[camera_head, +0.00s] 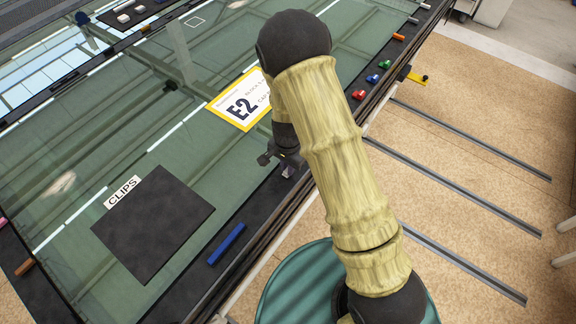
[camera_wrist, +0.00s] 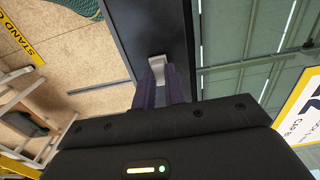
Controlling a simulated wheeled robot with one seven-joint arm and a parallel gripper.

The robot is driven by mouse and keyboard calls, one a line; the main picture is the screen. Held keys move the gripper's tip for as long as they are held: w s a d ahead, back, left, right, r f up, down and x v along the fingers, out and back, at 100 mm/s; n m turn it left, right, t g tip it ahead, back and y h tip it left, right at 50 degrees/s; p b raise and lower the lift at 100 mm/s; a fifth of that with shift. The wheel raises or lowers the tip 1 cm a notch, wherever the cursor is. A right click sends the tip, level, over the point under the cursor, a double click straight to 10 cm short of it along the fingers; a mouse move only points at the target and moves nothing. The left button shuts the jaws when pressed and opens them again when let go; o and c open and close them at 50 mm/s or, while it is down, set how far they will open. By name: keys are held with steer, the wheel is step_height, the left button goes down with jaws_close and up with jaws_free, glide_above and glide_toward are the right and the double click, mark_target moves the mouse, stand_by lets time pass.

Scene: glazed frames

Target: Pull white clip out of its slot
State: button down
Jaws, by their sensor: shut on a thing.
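The white clip (camera_wrist: 153,61) shows in the wrist view as a small pale piece at the tips of my gripper (camera_wrist: 161,80). The jaws are shut on it over the dark frame edge (camera_wrist: 142,25). I cannot tell whether the clip is still seated in its slot. In the head view my gripper (camera_head: 284,164) is at the dark frame edge, left of my arm, and a small pale bit of the clip (camera_head: 289,171) shows there. The slot itself is hidden.
Red, green, blue and orange clips (camera_head: 372,78) sit along the frame edge up to the right. A blue bar (camera_head: 227,243) lies on the edge below my gripper. A black mat (camera_head: 152,224) beside a CLIPS label (camera_head: 123,192) lies on the glass; its surface is clear.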

steer(key=shift+w+r, duration=0.1)
steer(key=shift+r, duration=0.15)
stand_by(0.3)
steer(key=shift+r, duration=0.1)
steer(key=shift+r+p, duration=1.4)
steer(key=shift+p, duration=0.1)
